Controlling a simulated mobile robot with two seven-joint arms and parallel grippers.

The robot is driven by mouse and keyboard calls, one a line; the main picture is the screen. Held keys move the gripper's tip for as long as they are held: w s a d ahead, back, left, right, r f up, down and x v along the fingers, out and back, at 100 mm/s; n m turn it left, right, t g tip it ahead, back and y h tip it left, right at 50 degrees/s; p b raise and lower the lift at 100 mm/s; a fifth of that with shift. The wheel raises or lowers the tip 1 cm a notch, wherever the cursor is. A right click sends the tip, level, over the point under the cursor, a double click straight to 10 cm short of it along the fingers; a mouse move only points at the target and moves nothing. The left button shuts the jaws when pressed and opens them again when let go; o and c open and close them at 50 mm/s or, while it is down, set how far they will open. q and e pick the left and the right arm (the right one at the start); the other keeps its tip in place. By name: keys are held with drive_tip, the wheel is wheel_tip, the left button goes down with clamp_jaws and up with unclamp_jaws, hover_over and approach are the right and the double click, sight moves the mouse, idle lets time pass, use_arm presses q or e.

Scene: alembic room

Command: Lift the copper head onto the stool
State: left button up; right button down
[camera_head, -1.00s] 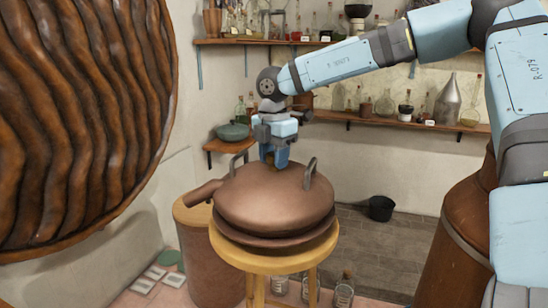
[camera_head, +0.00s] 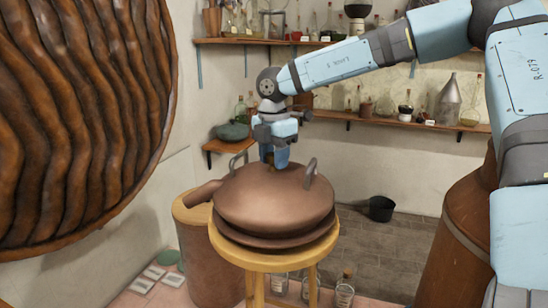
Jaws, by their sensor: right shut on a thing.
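The copper head (camera_head: 275,205) is a wide, rounded copper lid with two loop handles and a spout that points left. It sits on the round wooden stool (camera_head: 262,262), its flared rim covering most of the seat. The gripped part is mostly hidden by the fingers. My left gripper is not in view.
A copper cylinder (camera_head: 208,255) stands behind the stool at left. A large copper vessel (camera_head: 452,250) stands at right. Glass bottles (camera_head: 345,290) are on the floor by the stool. A black bucket (camera_head: 381,209) stands farther back. Shelves (camera_head: 400,122) line the wall.

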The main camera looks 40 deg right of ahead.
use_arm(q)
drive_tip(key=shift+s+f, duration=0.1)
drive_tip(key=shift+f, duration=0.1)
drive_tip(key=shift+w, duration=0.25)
use_arm(e)
drive_tip(key=c, duration=0.7)
unclamp_jaws()
drive_tip(key=shift+o, duration=0.4)
drive_tip(key=shift+s+f, duration=0.1)
drive_tip(key=shift+f, duration=0.05)
wheel_tip(320, 180, up, 3)
drive_tip(key=shift+f+b, duration=0.15)
drive_tip(key=shift+b, duration=0.45)
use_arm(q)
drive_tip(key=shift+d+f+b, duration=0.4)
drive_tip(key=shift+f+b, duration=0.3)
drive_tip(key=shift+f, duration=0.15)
use_arm(e)
wheel_tip(320, 180, up, 11)
drive_tip(key=shift+r, duration=0.2)
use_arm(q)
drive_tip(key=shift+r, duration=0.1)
use_arm(e)
drive_tip(key=shift+a+r, duration=0.1)
